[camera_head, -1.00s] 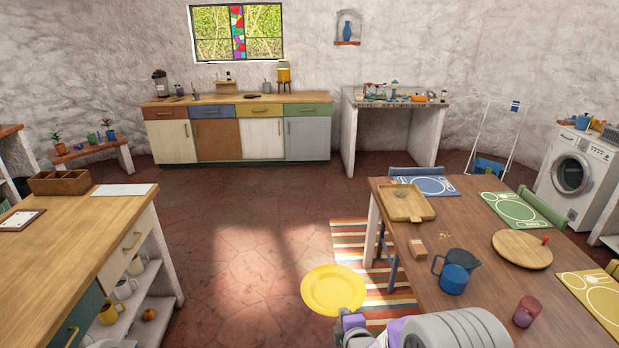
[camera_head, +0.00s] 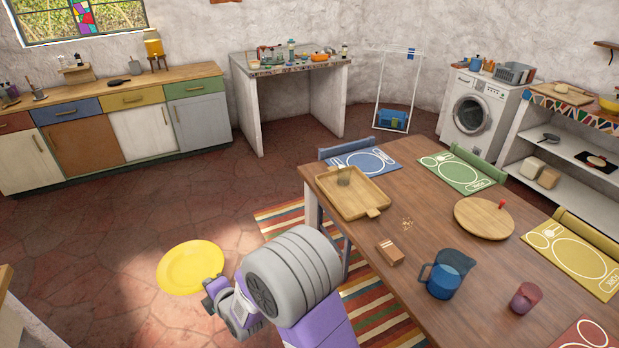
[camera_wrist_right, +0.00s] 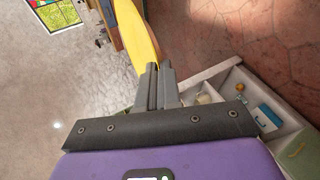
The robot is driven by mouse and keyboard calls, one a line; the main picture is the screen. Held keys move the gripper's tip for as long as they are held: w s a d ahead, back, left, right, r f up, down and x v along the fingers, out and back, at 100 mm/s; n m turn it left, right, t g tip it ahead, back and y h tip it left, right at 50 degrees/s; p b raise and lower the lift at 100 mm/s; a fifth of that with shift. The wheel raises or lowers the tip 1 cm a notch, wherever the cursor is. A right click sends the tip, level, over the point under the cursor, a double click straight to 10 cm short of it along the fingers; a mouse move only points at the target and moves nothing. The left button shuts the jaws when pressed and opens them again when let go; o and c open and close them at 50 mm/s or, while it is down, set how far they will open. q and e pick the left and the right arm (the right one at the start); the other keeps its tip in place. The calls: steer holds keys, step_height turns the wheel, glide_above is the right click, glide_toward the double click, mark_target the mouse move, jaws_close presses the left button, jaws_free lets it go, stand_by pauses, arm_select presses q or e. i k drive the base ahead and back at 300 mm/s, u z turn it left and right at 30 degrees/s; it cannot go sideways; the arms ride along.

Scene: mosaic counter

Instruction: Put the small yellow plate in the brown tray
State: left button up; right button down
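The small yellow plate (camera_head: 190,268) is held in the air over the floor, left of the dining table, in the head view. My right gripper (camera_head: 214,290) is shut on its near right rim. In the right wrist view the plate (camera_wrist_right: 138,38) shows nearly edge-on between the fingers of the gripper (camera_wrist_right: 158,72). A brown wooden tray (camera_head: 354,202) with a short handle lies on the far left part of the dining table, beyond my right gripper and apart from the plate. A small, blurry glass-like thing shows at its back. My left gripper is not in view.
The dining table (camera_head: 415,225) also bears a small brown block (camera_head: 390,253), a blue pitcher (camera_head: 447,273), a reddish cup (camera_head: 525,297), a round wooden board (camera_head: 484,218) and several placemats.

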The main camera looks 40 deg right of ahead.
mark_target(357, 199)
steer(key=i, duration=1.75)
steer(key=z, duration=0.75)
steer(key=i, duration=1.3)
steer(key=z, duration=1.85)
steer(key=i, duration=0.8)
steer(key=z, duration=0.55)
